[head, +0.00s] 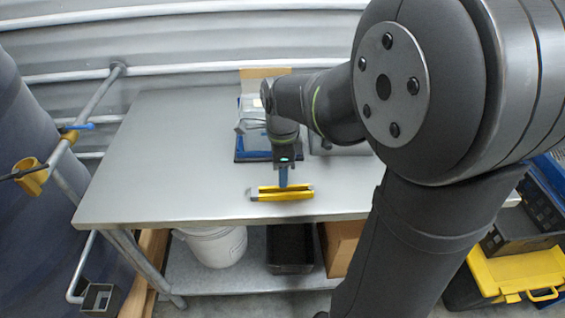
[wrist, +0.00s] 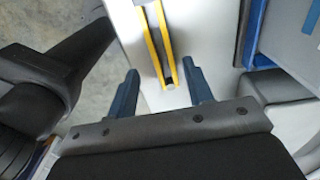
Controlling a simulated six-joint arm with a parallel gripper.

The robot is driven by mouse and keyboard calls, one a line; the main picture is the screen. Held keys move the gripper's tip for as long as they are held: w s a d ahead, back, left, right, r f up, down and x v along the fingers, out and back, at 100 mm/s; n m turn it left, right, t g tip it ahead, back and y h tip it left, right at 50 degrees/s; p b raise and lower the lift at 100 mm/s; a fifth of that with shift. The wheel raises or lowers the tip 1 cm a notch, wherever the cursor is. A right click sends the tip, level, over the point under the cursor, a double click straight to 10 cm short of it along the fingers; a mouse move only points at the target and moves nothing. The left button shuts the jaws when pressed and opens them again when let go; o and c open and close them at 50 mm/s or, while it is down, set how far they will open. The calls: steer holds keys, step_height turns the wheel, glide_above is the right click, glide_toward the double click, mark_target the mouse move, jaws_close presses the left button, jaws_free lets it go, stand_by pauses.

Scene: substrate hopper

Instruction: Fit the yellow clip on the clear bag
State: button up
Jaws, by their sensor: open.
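The yellow clip (head: 264,196) lies on the metal table near its front edge, long side running left to right. In the wrist view the clip (wrist: 152,42) shows two yellow strips with a dark middle, one end between my fingers. My gripper (head: 283,177) is open, its blue fingers pointing down at the clip. In the wrist view the blue fingertips (wrist: 161,78) are on either side of the clip, with gaps visible. What looks like the clear bag (head: 250,110), with blue at its bottom, stands behind on a dark base, partly hidden by my arm.
The table (head: 165,150) is bare to the left. A brown cardboard piece (head: 255,74) is behind the bag. A white bucket (head: 212,246) and a black bin (head: 290,248) are on the shelf below. A yellow and black toolbox (head: 515,272) is at right.

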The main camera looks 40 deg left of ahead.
steer(key=shift+f, duration=3.7)
steer(key=shift+c, duration=0.2)
steer(key=c, duration=0.6)
steer(key=shift+r, duration=4.55)
